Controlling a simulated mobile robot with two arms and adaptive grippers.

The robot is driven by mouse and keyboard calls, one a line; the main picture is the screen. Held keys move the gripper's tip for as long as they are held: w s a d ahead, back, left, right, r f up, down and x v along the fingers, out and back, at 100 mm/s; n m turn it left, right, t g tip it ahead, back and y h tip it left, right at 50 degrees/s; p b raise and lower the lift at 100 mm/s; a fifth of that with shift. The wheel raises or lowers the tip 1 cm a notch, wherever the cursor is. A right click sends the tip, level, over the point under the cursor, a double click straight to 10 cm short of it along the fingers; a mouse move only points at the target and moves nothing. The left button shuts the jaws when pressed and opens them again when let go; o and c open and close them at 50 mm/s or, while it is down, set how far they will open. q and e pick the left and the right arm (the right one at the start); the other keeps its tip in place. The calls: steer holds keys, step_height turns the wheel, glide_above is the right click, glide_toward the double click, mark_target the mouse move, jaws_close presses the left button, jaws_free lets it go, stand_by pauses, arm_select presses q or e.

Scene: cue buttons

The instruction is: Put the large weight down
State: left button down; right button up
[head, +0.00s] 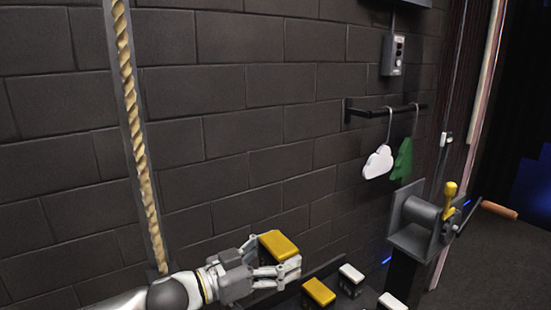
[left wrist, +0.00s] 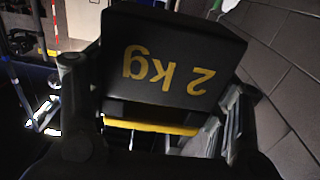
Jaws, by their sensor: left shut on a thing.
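The large weight (head: 278,244) shows a yellow top in the head view, at the lower middle. In the left wrist view the weight (left wrist: 165,60) fills the upper middle, with a dark face marked "2 kg" in yellow. My left gripper (head: 280,270) is shut on it and holds it in front of the brick wall. The gripper's fingers flank the weight in the left wrist view. The fingers hide part of its lower side in the head view. My right gripper is in neither view.
A yellow block (head: 319,292) and white blocks (head: 351,273) sit on a dark surface right of the gripper. A rope (head: 132,110) hangs at left. A white cloud (head: 378,162) and green tree (head: 402,160) hang from a rail. A winch (head: 425,225) stands at right.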

arm_select(q)
step_height(320, 180, down, 15)
steer(key=b, duration=0.1)
steer(key=shift+f+b, duration=0.15)
steer(key=shift+b, duration=0.15)
stand_by(0.4)
steer(key=shift+d, duration=0.1)
step_height(320, 180, up, 23)
steer(key=p, duration=0.2)
steer(key=shift+r+p, duration=0.2)
steer(key=shift+p, duration=0.15)
step_height(320, 180, down, 28)
steer(key=b, duration=0.3)
steer(key=b+v, duration=0.1)
steer(key=v, duration=0.5)
steer(key=shift+s+d+f, duration=0.1)
steer(key=shift+v, duration=1.05)
stand_by(0.5)
steer(key=shift+s+d, duration=0.1)
steer(key=shift+d, duration=0.05)
